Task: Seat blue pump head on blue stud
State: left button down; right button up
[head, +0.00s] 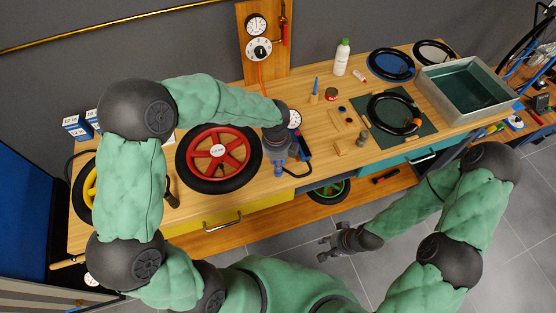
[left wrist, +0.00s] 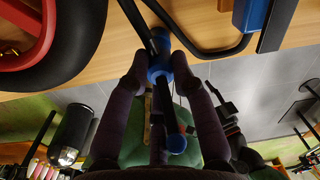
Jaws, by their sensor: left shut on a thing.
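My left gripper (head: 277,158) is over the bench's front edge, right of the red wheel. In the left wrist view its fingers (left wrist: 165,85) are closed around a dark, thin part with a blue collar (left wrist: 159,66) and a blue knob (left wrist: 176,143); this looks like the blue pump head. Its blue end (head: 278,170) also shows in the head view. I cannot identify the blue stud for sure; a small blue upright peg (head: 316,86) stands toward the back of the bench. My right gripper (head: 325,244) is low over the floor, fingers apart and empty.
The red wheel (head: 217,151) lies left of my left gripper. A gauge (head: 294,119) and a blue and black tool (head: 305,147) are close on its right.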

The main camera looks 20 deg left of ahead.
pick_arm(q)
jog(key=c, duration=1)
grip_release()
jog(key=shift+r, duration=0.1)
jog(key=r, duration=1.1)
jog(key=shift+s+a+r, duration=0.15)
jog(key=shift+s+r, duration=0.05)
jog(key=shift+r, duration=0.2)
